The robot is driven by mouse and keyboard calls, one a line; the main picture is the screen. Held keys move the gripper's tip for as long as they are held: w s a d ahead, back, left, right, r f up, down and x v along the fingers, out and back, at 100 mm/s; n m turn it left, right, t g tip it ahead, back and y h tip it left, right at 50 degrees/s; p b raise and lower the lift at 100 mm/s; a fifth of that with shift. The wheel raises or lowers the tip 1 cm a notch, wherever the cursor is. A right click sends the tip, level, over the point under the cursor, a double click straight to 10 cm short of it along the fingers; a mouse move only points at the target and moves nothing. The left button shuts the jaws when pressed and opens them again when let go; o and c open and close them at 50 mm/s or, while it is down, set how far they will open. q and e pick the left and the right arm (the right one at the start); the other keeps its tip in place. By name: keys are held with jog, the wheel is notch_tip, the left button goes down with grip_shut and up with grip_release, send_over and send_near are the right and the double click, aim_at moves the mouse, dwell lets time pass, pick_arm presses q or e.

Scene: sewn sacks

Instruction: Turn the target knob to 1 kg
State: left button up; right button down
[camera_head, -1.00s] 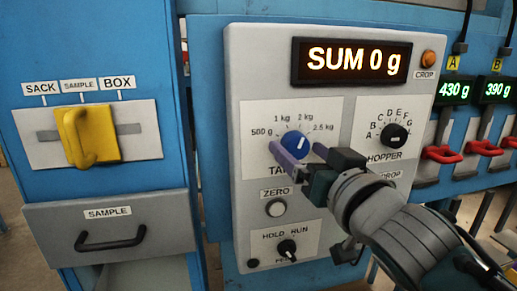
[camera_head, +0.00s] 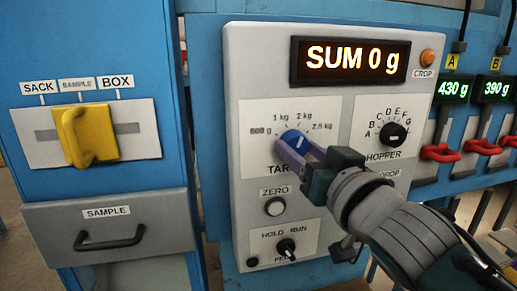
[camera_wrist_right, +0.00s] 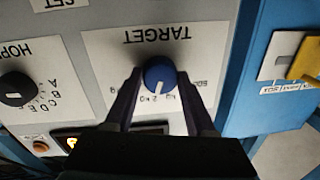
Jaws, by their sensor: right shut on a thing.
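The blue target knob (camera_head: 294,139) is on the grey control panel, above the partly covered TARGET label. Around it are marks for 500 g, 1 kg, 2 kg and 2.5 kg. My right gripper (camera_head: 297,150) is shut on the knob, with one finger on each side, and hides its lower part. In the right wrist view the knob (camera_wrist_right: 158,74) sits between the fingers of my right gripper (camera_wrist_right: 160,82). Its white line points towards the 1 kg and 2 kg marks; I cannot tell exactly where it stops. My left gripper is not in view.
The display (camera_head: 350,60) reads SUM 0 g. The HOPPER knob (camera_head: 393,134) is right of my gripper; the ZERO button (camera_head: 275,206) and HOLD/RUN knob (camera_head: 286,247) are below. A yellow handle (camera_head: 84,136) and sample drawer (camera_head: 110,227) are left. Red levers (camera_head: 440,152) stand right.

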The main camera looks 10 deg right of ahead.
jog(key=shift+n, duration=0.3)
jog(key=n, duration=0.3)
jog(key=shift+r, duration=0.1)
jog(key=shift+n, duration=2)
jog(key=shift+g, duration=0.3)
jog(key=shift+c, duration=1.2)
grip_release()
